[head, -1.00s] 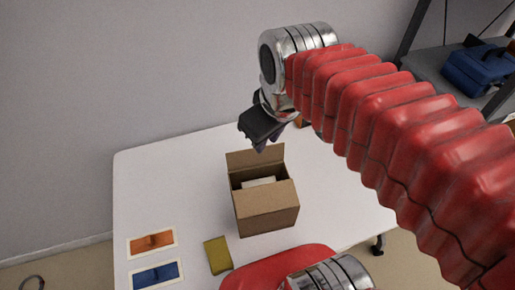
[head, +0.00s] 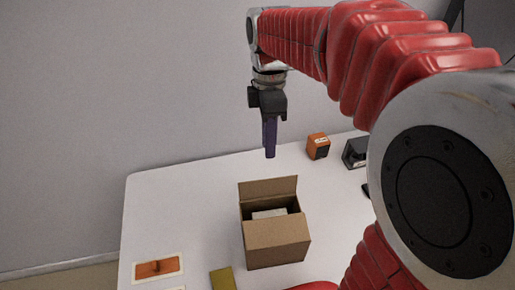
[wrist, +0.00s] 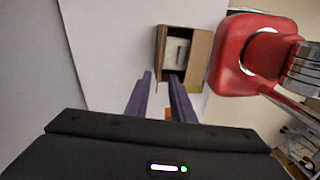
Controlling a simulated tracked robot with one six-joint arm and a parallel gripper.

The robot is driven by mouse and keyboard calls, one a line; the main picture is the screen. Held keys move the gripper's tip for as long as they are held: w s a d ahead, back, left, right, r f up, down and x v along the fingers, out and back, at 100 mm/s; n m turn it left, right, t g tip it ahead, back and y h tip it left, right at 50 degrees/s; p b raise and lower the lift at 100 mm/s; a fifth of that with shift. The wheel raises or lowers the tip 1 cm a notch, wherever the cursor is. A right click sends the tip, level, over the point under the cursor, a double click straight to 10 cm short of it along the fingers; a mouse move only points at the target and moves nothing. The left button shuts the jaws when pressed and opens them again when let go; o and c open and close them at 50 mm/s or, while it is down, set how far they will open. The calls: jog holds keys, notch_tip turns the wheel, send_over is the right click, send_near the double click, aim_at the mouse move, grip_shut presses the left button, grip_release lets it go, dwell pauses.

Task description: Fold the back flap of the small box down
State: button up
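The small brown cardboard box (head: 277,243) stands on the white table with its top open. Its back flap (head: 268,188) stands up, leaning slightly back. A pale item (head: 269,213) lies inside the box. The side and front flaps are not seen standing up. My gripper (head: 270,157) points down, above and behind the back flap, apart from it. In the wrist view the two purple fingers (wrist: 160,74) are parted with nothing between them. The box (wrist: 201,55) shows beyond the fingertips, its back flap (wrist: 160,45) seen nearly edge-on.
An orange box-shaped thing (head: 318,146) and a dark one (head: 355,153) stand at the table's back right. An orange card (head: 158,268) and an olive block (head: 222,279) lie at the front left. The white table (head: 185,205) is bare left of the box. A grey wall stands behind.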

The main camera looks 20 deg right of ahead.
aim_at(268, 181)
jog(key=shift+w+n, duration=0.2)
jog(key=shift+n, duration=0.1)
jog(key=shift+f, duration=0.1)
jog(key=f, duration=0.4)
jog(key=s+f, duration=0.1)
jog(key=f, duration=0.8)
jog(key=shift+s+f, duration=0.3)
jog(key=shift+s, duration=0.05)
grip_shut()
dwell(1.1)
